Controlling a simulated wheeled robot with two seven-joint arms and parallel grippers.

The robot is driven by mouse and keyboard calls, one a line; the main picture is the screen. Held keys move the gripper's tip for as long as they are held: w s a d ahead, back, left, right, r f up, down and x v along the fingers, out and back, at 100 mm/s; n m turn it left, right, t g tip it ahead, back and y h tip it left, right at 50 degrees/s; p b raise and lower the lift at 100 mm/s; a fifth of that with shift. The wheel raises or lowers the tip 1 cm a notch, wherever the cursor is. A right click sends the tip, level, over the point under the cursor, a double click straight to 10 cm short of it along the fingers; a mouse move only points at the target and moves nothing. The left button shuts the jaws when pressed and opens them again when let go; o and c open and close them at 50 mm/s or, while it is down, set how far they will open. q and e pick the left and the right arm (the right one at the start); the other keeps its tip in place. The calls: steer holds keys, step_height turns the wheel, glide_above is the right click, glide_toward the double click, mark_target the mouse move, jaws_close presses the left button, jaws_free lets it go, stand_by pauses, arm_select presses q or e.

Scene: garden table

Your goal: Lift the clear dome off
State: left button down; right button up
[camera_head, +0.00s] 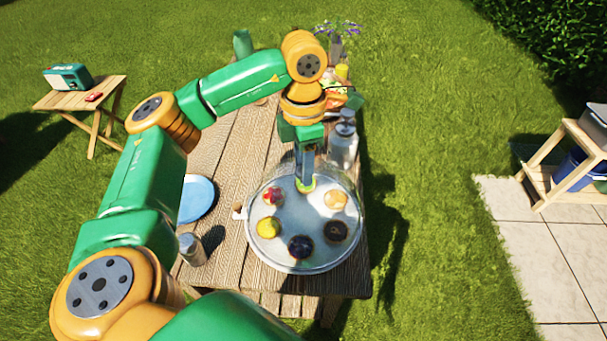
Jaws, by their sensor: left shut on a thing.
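The clear dome (297,218) shows as a faint glassy round over a pale round tray (292,266) near the front of the wooden table. Several small pastries lie on the tray under it: a red-topped one (272,196), a yellow one (268,228), dark ones (300,247) and a pale one (335,200). My left gripper (305,182) points down from above and is shut on the dome's yellow-green knob. I cannot tell whether the dome's rim touches the tray. My right gripper is out of view.
A blue plate (197,198) and a metal shaker (192,249) stand left of the tray. A glass jar (343,146) stands close behind it. A green bottle (242,43) and flowers (338,29) are at the far end. Open grass lies right of the table.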

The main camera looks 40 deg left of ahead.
arm_select(q)
steer(key=shift+w+r, duration=0.1)
steer(key=shift+r, duration=0.85)
steer(key=s+d+r, duration=0.7)
steer(key=d+r, duration=0.4)
steer(key=d, duration=0.1)
steer(key=shift+d+b, duration=0.2)
steer(key=shift+b, duration=0.15)
